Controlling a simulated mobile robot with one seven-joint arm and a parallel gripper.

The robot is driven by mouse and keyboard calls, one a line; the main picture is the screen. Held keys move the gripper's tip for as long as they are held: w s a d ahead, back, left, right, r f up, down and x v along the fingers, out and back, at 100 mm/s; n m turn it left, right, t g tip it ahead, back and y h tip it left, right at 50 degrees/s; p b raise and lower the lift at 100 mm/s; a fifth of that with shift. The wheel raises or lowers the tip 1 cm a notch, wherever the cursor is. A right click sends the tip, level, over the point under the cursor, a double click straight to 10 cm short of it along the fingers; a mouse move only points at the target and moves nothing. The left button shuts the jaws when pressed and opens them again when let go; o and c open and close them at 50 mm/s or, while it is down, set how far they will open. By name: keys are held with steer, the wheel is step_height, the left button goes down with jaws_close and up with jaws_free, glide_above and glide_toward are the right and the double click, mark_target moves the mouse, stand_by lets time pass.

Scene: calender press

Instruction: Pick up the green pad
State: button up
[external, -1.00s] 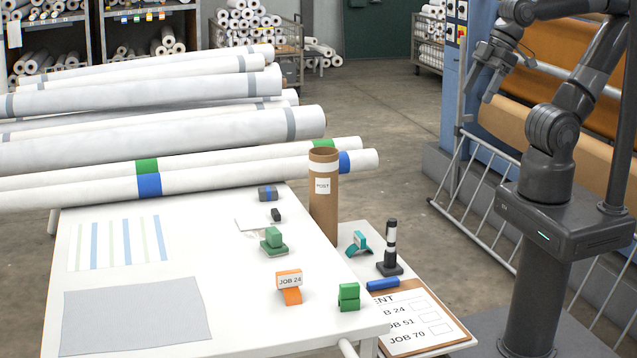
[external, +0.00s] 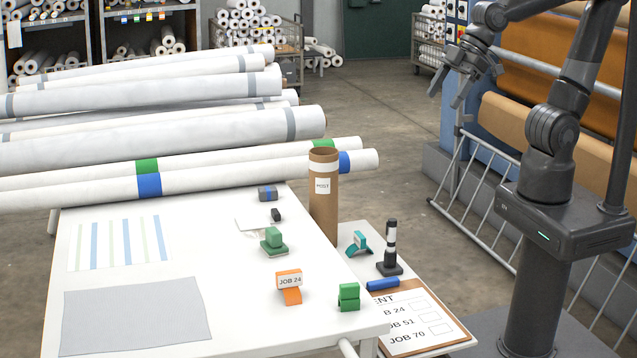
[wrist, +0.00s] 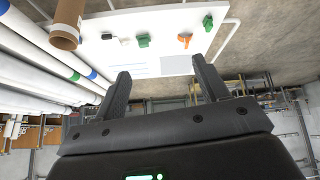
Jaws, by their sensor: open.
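Two green things stand on the white table, and I cannot tell for certain which is the pad. The other is a brighter green, two-tier block (external: 349,297) near the front right corner, also in the wrist view (wrist: 208,23). My gripper (external: 447,97) is open and empty, high up and to the right of the table, far from both.
An orange holder marked JOB 24 (external: 289,284) stands between the green things. A cardboard POST tube (external: 323,200) rises at the table's right edge. A side shelf holds a clipboard (external: 415,322), a black-and-white stamp (external: 390,250) and a teal item (external: 359,240). Long white rolls lie across the back.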

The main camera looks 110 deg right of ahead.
steer(key=w+d+f+n+t+h, duration=0.1)
steer(key=w+d+f+n+t, duration=0.1)
steer(key=w+d+f+n, duration=0.5)
steer(key=w+f+n+t+h, duration=0.15)
steer(key=w+f, duration=0.35)
steer(key=w, duration=0.7)
steer(key=w+d+f+n+t+h, duration=0.1)
steer(key=w+d+f+n+h, duration=0.2)
steer(key=w+f, duration=0.45)
steer(key=n+t+y, duration=0.6)
steer(key=n+t, duration=0.1)
steer(key=n, duration=1.5)
glide_toward(268, 233)
steer(key=w, duration=0.2)
steer(key=w+d+r, duration=0.1)
steer(key=shift+w, duration=0.1)
steer(key=shift+a+f+n+y, duration=0.3)
steer(key=shift+f+n+y, duration=0.15)
steer(key=shift+n+y, duration=0.3)
steer(key=shift+w+a, duration=0.15)
steer(key=shift+w, duration=0.05)
steer(key=w, duration=0.6)
steer(key=shift+w+a, duration=0.3)
steer(key=shift+w, duration=0.1)
